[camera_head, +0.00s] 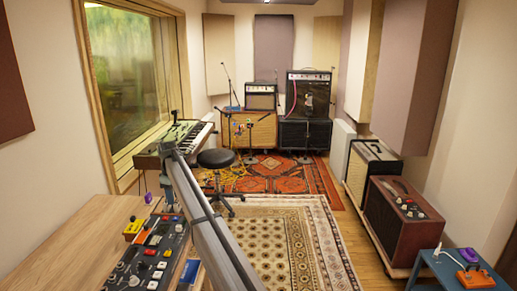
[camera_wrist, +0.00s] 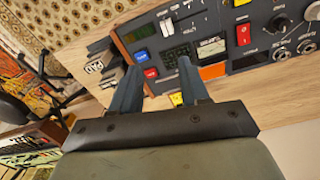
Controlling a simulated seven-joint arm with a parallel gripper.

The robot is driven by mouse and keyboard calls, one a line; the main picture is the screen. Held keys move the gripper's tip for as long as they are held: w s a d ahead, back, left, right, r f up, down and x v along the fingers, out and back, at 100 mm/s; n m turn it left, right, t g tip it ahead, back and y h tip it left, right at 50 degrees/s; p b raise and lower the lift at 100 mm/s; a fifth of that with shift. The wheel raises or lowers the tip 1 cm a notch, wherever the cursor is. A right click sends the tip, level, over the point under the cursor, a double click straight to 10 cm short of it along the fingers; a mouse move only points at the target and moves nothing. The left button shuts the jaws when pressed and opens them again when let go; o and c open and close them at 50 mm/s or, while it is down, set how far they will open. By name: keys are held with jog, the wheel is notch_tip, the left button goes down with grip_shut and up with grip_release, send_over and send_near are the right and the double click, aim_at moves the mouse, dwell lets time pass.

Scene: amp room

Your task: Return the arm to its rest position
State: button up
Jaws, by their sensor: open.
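My gripper (camera_wrist: 159,68) shows in the wrist view with its two dark fingers apart and nothing between them that I can see held. The fingers point toward a dark control console (camera_wrist: 213,30) with coloured buttons, knobs and switches; I cannot tell how far above it they are. In the head view my arm (camera_head: 212,225) reaches up from the bottom edge, just right of the console (camera_head: 150,255).
The console rests on a wooden desk (camera_head: 75,225) with a yellow pedal (camera_head: 132,229). A keyboard (camera_head: 198,135) and a black stool (camera_head: 216,158) stand beyond. Amplifiers line the right wall, including a brown one (camera_head: 385,222). The patterned rug (camera_head: 285,245) is open floor.

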jog(key=s+d+f+m, duration=0.6)
jog(key=s+d+f, duration=0.9)
jog(key=f, duration=0.4)
jog(key=s+d+f+m, duration=0.5)
jog(key=s+d+f, duration=1.1)
jog(key=f, duration=0.2)
jog(key=s+d+f+m+g, duration=0.1)
jog(key=s+d+f+g, duration=0.1)
jog(key=s+d+f, duration=0.3)
jog(key=s+d+f+m+g, duration=0.2)
jog(key=s+d+f, duration=0.4)
jog(key=s+d, duration=0.5)
jog(key=s+d+f+m+g, duration=0.1)
jog(key=s+d+f+g, duration=0.2)
jog(key=s, duration=1.7)
jog(key=d+f, duration=0.2)
jog(key=d, duration=0.3)
jog(key=shift+s+d+f+m, duration=0.15)
jog(key=shift+s+m, duration=0.05)
jog(key=shift+m, duration=0.1)
